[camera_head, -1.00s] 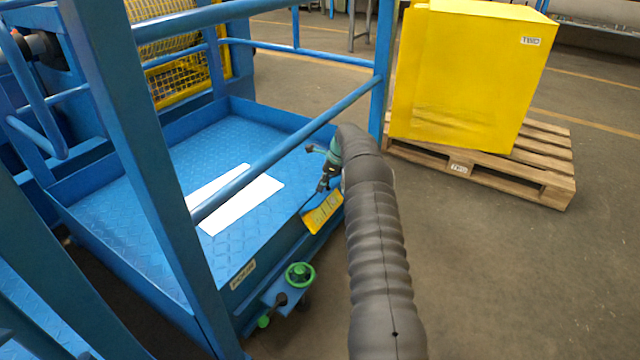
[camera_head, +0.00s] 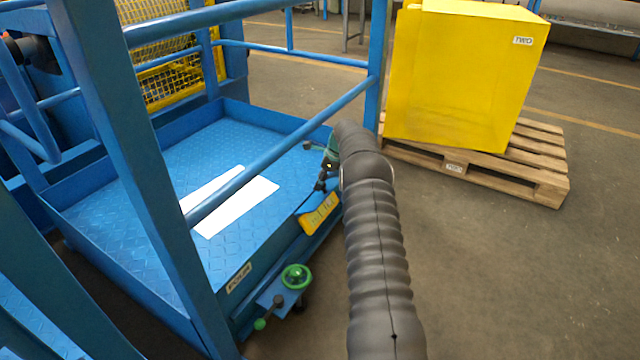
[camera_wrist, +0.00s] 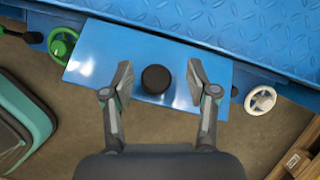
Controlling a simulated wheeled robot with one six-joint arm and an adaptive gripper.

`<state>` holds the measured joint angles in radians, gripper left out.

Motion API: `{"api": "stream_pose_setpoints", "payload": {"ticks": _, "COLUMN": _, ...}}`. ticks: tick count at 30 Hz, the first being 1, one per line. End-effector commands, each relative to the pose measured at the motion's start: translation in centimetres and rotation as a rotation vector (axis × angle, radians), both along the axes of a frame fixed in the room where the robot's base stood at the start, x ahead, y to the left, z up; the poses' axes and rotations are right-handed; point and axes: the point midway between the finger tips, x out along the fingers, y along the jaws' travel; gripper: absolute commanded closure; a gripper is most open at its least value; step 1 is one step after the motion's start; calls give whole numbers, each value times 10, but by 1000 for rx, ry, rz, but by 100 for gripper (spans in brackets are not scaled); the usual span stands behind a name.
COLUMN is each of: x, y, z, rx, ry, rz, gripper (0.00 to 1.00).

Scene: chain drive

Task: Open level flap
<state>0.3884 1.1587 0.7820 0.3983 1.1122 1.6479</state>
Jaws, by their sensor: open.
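In the wrist view, a glossy blue plate (camera_wrist: 105,55) lies below my gripper, along the edge of the blue tread-plate platform. I cannot tell for sure that it is the level flap. A round black knob (camera_wrist: 155,79) stands on it. My gripper (camera_wrist: 160,82) is open, with one finger on each side of the knob and gaps between. How far the fingertips are above the plate is unclear. In the head view my arm hides much of this place. A yellow label plate (camera_head: 319,213) with unclear lettering shows beside my gripper at the platform's side.
A green handwheel (camera_wrist: 62,43) is left of the plate, a white handwheel (camera_wrist: 260,100) right. A blue rail (camera_head: 300,135) crosses above the platform (camera_head: 165,255), where white sheets (camera_head: 240,205) lie. A yellow box (camera_head: 460,85) stands on a wooden pallet (camera_head: 535,180) at right.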

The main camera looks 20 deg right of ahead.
Motion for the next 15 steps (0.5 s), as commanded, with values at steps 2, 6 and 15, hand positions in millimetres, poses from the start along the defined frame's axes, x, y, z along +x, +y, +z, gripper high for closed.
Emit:
{"api": "stream_pose_setpoints", "payload": {"ticks": 2, "x": -3, "y": -5, "z": 14, "rx": -2, "ry": -4, "rz": -2, "gripper": 41}}
{"api": "stream_pose_setpoints", "payload": {"ticks": 6, "x": -8, "y": -13, "z": 33, "rx": -2, "ry": -3, "rz": -4, "gripper": 41}}
{"api": "stream_pose_setpoints", "payload": {"ticks": 15, "x": -14, "y": -19, "z": 52, "rx": -3, "ry": -2, "rz": -3, "gripper": 41}}
